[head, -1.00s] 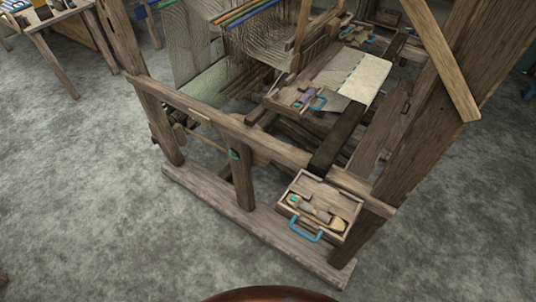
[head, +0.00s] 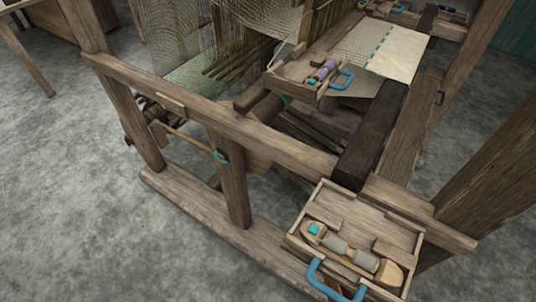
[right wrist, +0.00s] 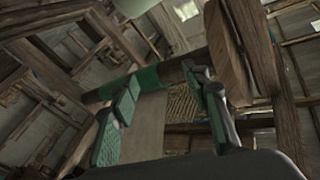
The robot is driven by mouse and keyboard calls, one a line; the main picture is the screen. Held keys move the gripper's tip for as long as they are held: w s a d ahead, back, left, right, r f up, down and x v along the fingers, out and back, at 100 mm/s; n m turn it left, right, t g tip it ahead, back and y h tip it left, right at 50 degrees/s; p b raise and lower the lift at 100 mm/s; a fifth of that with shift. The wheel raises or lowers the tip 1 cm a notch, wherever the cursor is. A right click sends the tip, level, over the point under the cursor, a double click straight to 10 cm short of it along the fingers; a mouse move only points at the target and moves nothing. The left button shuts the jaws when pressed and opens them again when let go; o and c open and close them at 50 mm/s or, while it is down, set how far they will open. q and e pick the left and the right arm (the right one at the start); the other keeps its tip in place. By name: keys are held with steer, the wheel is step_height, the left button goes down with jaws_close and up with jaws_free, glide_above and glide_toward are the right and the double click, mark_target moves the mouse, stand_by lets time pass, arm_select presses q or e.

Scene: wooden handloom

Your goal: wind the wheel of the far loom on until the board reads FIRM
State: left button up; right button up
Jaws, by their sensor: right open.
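A wooden loom frame (head: 235,180) fills much of the head view; I cannot tell whether it is the far loom. A dark toothed or spoked part (head: 150,112) sits low at its left side, too small to name. In the right wrist view my right gripper (right wrist: 162,85) is open, with green pads and nothing held. Beyond the fingers is a dark bar (right wrist: 172,72) with a green band. A round wooden disc (right wrist: 228,55), seen nearly edge-on, stands behind the right finger. No board with readable words shows. My left gripper is out of view.
A wooden tray (head: 310,195) with a blue handle and shuttle-like tools sits at the loom's front right corner. A second tray (head: 300,72) stands further back beside pale cloth (head: 390,50). Thick posts and rails surround it. Grey floor (head: 70,200) is clear at left.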

steer(key=w+a+r+n+g+y+b, duration=0.1)
steer(key=w+a+r+n+y+b, duration=0.1)
steer(key=a+r+n+y, duration=0.1)
steer(key=w+a+r+n+g+y+b, duration=0.1)
steer(key=w+a+r+n+y+b, duration=0.1)
steer(key=a+r, duration=0.4)
steer(key=w+a+r+n+g+y+b, duration=0.2)
steer(key=w+a+r+n+y+b, duration=0.1)
steer(key=r, duration=0.5)
steer(key=shift+a+n+y, duration=0.7)
steer(key=shift+y, duration=0.1)
steer(key=shift+w+a+r, duration=0.2)
steer(key=shift+a+r, duration=0.05)
steer(key=shift+a, duration=0.05)
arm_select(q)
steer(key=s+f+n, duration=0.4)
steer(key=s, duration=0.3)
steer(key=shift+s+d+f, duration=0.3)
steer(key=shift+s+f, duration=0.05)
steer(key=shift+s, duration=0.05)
arm_select(e)
steer(key=shift+c, duration=0.5)
jaws_close()
